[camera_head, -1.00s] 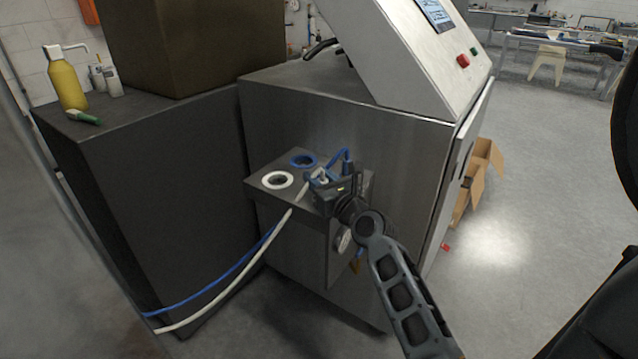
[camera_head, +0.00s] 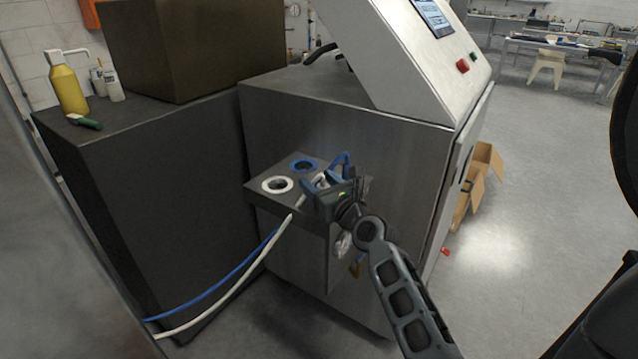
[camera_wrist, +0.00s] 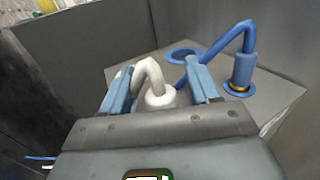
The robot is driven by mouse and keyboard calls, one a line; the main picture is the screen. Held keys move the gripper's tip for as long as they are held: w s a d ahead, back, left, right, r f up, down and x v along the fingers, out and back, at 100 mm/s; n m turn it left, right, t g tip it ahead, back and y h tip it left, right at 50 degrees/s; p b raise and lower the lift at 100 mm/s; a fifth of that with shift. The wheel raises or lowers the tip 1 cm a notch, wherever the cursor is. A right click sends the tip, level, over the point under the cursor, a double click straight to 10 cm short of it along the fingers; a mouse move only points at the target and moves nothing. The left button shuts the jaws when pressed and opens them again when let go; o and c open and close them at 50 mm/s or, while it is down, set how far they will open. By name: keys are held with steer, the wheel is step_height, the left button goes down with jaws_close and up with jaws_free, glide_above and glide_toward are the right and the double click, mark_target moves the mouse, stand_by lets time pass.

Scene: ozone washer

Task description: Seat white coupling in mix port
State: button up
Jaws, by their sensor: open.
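The white coupling (camera_wrist: 160,96) stands upright on the shelf, between my gripper's two blue fingers (camera_wrist: 162,80) in the wrist view. Its white hose arches up and bends to the left. Gaps show on both sides, so the gripper is open around it. In the head view my gripper (camera_head: 320,188) is over the shelf's right part and mostly hides the coupling. The coupling's base is hidden, so I cannot tell how deep it sits. A white-ringed port (camera_head: 277,184) and a blue-ringed port (camera_head: 303,166) are empty on the shelf's left part.
A blue coupling (camera_wrist: 243,70) stands in a blue-ringed port close to the right finger, its hose passing behind that finger. Blue and white hoses (camera_head: 225,275) hang off the shelf (camera_head: 262,198) to the left. The steel machine (camera_head: 340,125) rises behind; a dark cabinet (camera_head: 165,200) stands left.

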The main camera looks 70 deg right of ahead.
steer(key=b+v, duration=0.1)
steer(key=v, duration=1)
steer(key=shift+s+a, duration=0.25)
steer(key=shift+s, duration=0.1)
steer(key=s+a+f+n+y, duration=0.2)
steer(key=a+n+y, duration=0.1)
steer(key=a+n, duration=0.65)
steer(key=s+a+f+n+y, duration=0.2)
steer(key=a+n, duration=0.7)
steer(key=n, duration=0.2)
steer(key=s+a+r+n+y, duration=0.2)
steer(key=a+n, duration=0.4)
steer(key=n, duration=0.5)
steer(key=s+a+r+n+y, duration=0.2)
steer(key=s+a+n+y, duration=0.2)
steer(key=s+a+n, duration=0.3)
steer(key=n, duration=0.5)
steer(key=shift+s+a+r+t, duration=0.2)
steer(key=shift+a+t, duration=0.05)
steer(key=shift+t, duration=0.15)
